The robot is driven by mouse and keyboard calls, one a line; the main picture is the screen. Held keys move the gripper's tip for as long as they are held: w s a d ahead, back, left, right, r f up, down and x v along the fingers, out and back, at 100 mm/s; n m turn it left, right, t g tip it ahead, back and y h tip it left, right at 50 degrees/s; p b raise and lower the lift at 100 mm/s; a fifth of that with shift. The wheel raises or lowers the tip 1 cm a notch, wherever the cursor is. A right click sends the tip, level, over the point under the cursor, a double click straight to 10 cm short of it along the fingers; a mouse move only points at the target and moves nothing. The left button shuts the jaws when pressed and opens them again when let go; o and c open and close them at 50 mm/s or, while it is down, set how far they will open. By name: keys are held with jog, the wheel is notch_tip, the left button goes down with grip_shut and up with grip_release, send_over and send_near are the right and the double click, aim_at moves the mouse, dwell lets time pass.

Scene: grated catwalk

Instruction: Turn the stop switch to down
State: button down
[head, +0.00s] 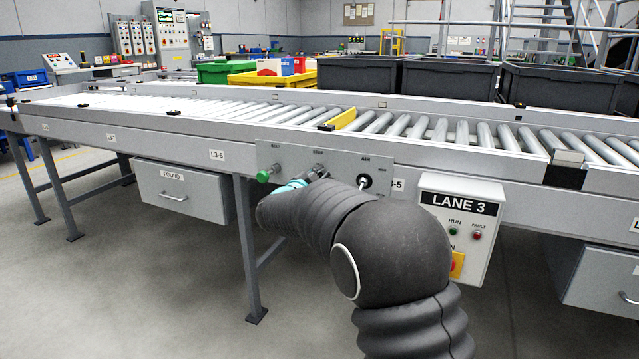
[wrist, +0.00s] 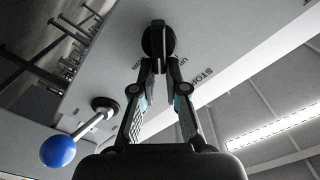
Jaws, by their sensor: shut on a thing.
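The stop switch (wrist: 158,38) shows in the wrist view as a dark round base with a small lever on a grey panel. The words STOP, UP and DOWN are printed beside it. My gripper (wrist: 160,64) is shut on the switch's lever, its two fingers close together at the base. In the head view my gripper (head: 316,172) reaches the middle of the control panel (head: 340,160), below a small label. My arm and gripper mostly hide the switch there. I cannot tell its exact position.
A green knob (head: 263,177) sits left of my gripper on the panel. A lever with a dark round base (head: 364,181) sits to the right; a blue ball-ended lever (wrist: 58,150) shows in the wrist view. The LANE 3 box (head: 461,206) stands farther right.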

notch_tip(320, 180, down, 2)
jog(key=m+b, duration=0.2)
jog(key=m, duration=0.6)
jog(key=shift+a, duration=0.1)
jog(key=shift+r+m, duration=0.15)
jog(key=shift+m, duration=0.25)
jog(key=c, duration=1.2)
grip_release()
jog(key=v, duration=1.2)
